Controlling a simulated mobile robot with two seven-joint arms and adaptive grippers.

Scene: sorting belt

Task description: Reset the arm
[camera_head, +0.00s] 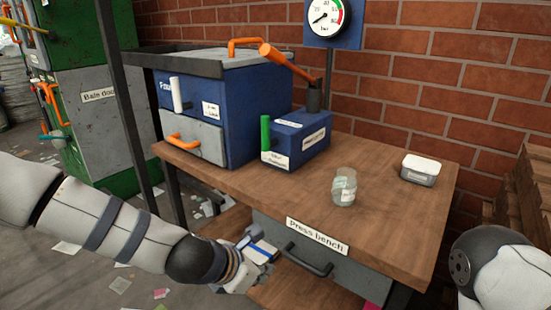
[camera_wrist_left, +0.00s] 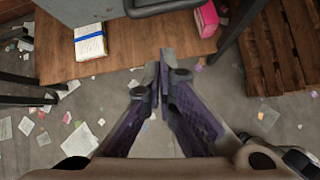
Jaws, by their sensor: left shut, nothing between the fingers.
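My left arm comes in from the left in the head view. Its gripper (camera_head: 262,266) is in front of the press bench (camera_head: 390,190), low beside the drawer. In the left wrist view the two fingers of the left gripper (camera_wrist_left: 161,68) are together with nothing between them, above the floor by the lower shelf's edge. My right gripper is out of view; only a white part of my right arm shows at the right edge of the head view.
A blue-banded paper bundle (camera_wrist_left: 90,42) and a pink item (camera_wrist_left: 206,18) lie on the bench's lower shelf (camera_wrist_left: 130,45). On the bench top stand a blue press box (camera_head: 235,120), a smaller blue box (camera_head: 305,140), a glass jar (camera_head: 343,187) and a white-lidded tin (camera_head: 420,170). Scraps litter the floor.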

